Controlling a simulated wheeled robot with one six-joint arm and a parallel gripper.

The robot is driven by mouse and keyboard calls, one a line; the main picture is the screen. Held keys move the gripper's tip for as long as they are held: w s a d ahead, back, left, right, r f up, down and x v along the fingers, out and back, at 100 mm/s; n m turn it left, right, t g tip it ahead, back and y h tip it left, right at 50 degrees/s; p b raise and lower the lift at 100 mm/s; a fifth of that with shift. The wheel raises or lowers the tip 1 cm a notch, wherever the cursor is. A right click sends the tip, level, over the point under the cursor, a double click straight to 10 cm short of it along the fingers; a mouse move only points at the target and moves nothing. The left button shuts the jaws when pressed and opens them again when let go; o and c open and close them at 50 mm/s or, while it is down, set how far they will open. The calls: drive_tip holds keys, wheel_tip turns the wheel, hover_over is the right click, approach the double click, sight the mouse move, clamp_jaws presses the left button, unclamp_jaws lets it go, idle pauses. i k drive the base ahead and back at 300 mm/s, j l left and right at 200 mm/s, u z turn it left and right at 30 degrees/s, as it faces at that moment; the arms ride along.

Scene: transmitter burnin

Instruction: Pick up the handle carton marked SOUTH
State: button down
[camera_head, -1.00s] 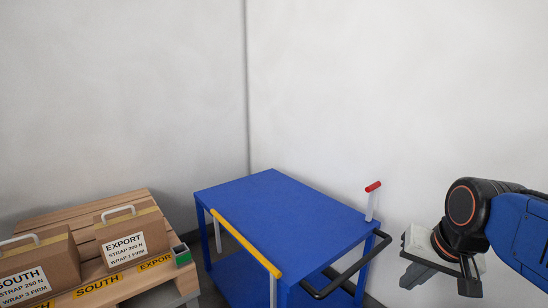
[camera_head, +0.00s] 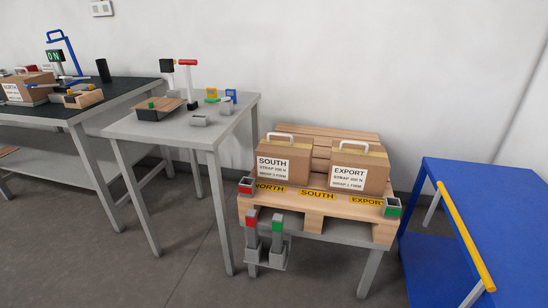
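The carton marked SOUTH (camera_head: 285,177) is a brown handle carton with a white label and a white handle on top. It stands upright on a wooden pallet (camera_head: 312,206), to the left of the carton marked EXPORT (camera_head: 361,186). A yellow SOUTH strip (camera_head: 318,195) lies on the pallet's front, with a NORTH strip to its left and an EXPORT strip to its right. My gripper is not in view now.
A blue cart (camera_head: 455,215) with a yellow bar stands to the right. A grey table (camera_head: 237,117) with small fixtures is left of the pallet. A dark-topped bench (camera_head: 125,85) further left holds a NORTH carton (camera_head: 27,88). Open floor lies in front.

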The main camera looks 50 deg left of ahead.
sight(285, 159)
drive_tip(key=u, duration=1.7)
